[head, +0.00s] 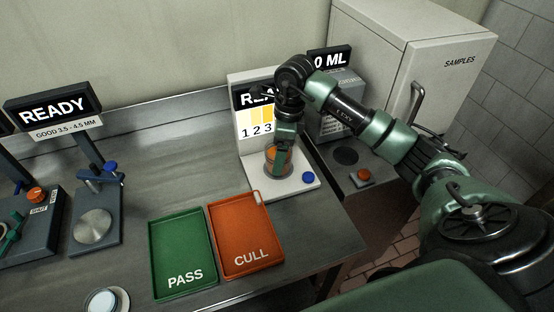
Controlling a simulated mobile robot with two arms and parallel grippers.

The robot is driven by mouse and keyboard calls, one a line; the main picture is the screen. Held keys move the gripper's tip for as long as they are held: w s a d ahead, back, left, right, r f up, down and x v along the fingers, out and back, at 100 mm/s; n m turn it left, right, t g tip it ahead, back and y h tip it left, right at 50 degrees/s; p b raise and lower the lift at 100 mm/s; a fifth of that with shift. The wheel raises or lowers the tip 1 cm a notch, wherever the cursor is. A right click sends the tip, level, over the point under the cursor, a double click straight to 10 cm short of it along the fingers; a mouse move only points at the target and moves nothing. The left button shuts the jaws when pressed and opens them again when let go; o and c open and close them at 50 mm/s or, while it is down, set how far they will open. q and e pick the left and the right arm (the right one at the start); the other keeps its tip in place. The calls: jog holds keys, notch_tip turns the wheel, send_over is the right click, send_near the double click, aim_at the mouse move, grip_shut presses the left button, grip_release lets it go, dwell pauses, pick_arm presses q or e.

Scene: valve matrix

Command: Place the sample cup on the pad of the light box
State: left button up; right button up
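The light box (308,188) is a white stand at the table's right end, with a lit panel of yellow shades numbered 1, 2, 3 and a blue button on its base. The sample cup (270,169), clear with amber contents, is over the pad area of the base. My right gripper (279,162) points down at the cup, with a green finger across its near side. It appears shut on the cup. The far finger is hidden. The cup looks upright, at or just above the pad; I cannot tell whether it touches. My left gripper is not in view.
A green PASS tray (181,250) and an orange CULL tray (240,232) lie in front of the light box. A READY gauge (94,226) stands left. A grey machine (340,122) and the SAMPLES cabinet (418,50) stand right.

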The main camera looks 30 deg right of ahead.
notch_tip(320, 180, up, 9)
jog(key=d+b, duration=0.1)
jog(key=b, duration=0.1)
jog(key=shift+s, duration=0.4)
